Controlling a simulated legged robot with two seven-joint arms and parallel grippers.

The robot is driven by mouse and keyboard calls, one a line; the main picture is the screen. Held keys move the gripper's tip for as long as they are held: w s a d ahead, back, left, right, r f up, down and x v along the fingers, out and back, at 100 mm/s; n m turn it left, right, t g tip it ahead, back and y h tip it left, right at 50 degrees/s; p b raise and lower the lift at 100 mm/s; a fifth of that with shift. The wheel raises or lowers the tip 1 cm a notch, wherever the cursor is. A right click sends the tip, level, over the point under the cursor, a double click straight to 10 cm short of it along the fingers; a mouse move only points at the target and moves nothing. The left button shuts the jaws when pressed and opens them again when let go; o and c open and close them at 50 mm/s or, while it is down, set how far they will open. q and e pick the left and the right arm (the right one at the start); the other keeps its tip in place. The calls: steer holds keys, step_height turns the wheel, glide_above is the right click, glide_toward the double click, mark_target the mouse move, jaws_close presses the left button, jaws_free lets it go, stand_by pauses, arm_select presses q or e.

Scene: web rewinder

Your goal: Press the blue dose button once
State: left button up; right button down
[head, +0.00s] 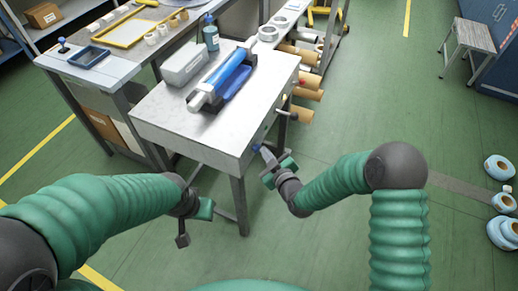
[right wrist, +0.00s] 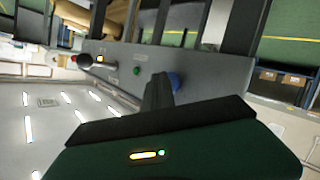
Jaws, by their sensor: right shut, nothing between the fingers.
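The blue dose button (right wrist: 174,81) is on the grey front panel of the machine in the right wrist view. It sits right at the tips of my right gripper (right wrist: 158,88) and is partly hidden by them. I cannot tell whether they touch it. In the head view the button (head: 256,147) shows as a small blue spot on the table's front side, just ahead of my shut, empty right gripper (head: 267,156). My left gripper (head: 184,237) hangs left of the table leg, away from the panel; its finger opening cannot be made out.
The metal table (head: 165,120) bears a blue and white roller unit (head: 222,80) and a grey box (head: 185,64).

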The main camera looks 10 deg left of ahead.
steer(key=shift+s+d, duration=0.2)
steer(key=shift+d, duration=0.4)
steer(key=d, duration=0.1)
steer(key=s+d, duration=0.1)
steer(key=d, duration=0.2)
steer(key=shift+s+d, duration=0.3)
steer(key=shift+d, duration=0.1)
stand_by(0.4)
steer(key=s+d+r+m+g+h, duration=0.1)
steer(key=s+d+m+g+h, duration=0.4)
steer(key=d, duration=0.5)
steer(key=s+d+r+m+g+h, duration=0.1)
steer(key=s+d+r+m+g, duration=0.2)
steer(key=s, duration=0.6)
steer(key=s+d+m+g+h, duration=0.1)
steer(key=s+d+m+g, duration=0.15)
steer(key=s+d, duration=0.4)
steer(key=a+p+v, duration=0.1)
steer(key=p+v, duration=1.4)
steer(key=shift+w+a+r+m, duration=0.2)
steer(key=shift+a+r+m, duration=0.05)
steer(key=shift+r+m, duration=0.15)
